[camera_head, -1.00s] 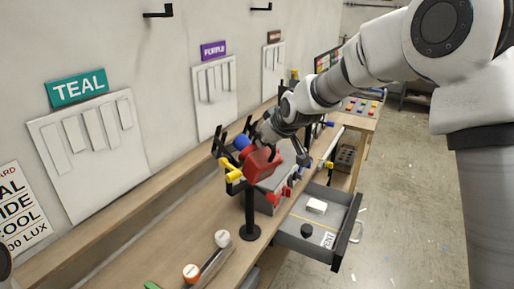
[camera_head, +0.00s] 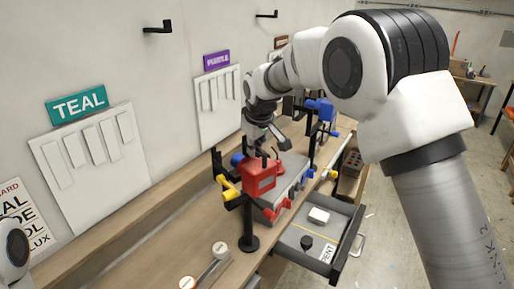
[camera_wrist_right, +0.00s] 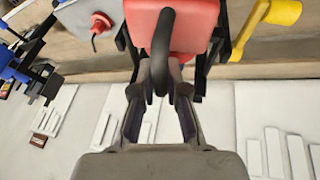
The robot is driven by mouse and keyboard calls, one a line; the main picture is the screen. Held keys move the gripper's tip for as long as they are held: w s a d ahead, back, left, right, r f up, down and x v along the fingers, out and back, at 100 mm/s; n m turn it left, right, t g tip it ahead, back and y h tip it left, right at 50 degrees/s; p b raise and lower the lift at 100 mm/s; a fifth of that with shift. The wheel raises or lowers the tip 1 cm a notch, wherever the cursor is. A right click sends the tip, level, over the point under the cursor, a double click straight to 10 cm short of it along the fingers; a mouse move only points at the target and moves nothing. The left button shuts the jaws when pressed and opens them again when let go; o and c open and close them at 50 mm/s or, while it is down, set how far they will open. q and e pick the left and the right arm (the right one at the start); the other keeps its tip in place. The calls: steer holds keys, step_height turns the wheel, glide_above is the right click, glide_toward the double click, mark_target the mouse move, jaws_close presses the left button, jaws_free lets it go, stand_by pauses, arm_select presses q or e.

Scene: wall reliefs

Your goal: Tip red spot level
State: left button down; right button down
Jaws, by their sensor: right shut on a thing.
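The red spot (camera_head: 260,177) is a boxy red lamp on a black stand (camera_head: 248,228) at the bench edge. It looks roughly upright, though its exact tilt is hard to tell. A yellow handle (camera_head: 230,188) sticks out at its left. My right gripper (camera_head: 266,150) is above and behind it. In the right wrist view my right gripper (camera_wrist_right: 161,85) is shut on the black curved handle (camera_wrist_right: 163,42) of the red spot (camera_wrist_right: 190,18). My left gripper is out of view.
Blue lamps (camera_head: 322,108) stand farther along the bench. An open drawer (camera_head: 295,238) juts out at right with a white block (camera_head: 318,215) and a black knob. Teal (camera_head: 77,104) and purple signs mark wall panels.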

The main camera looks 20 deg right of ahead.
steer(key=shift+w, duration=0.1)
stand_by(0.5)
steer(key=c, duration=1.2)
jaws_free()
steer(key=shift+r, duration=0.1)
steer(key=v, duration=1.1)
steer(key=shift+a+r, duration=0.1)
steer(key=shift+r, duration=0.3)
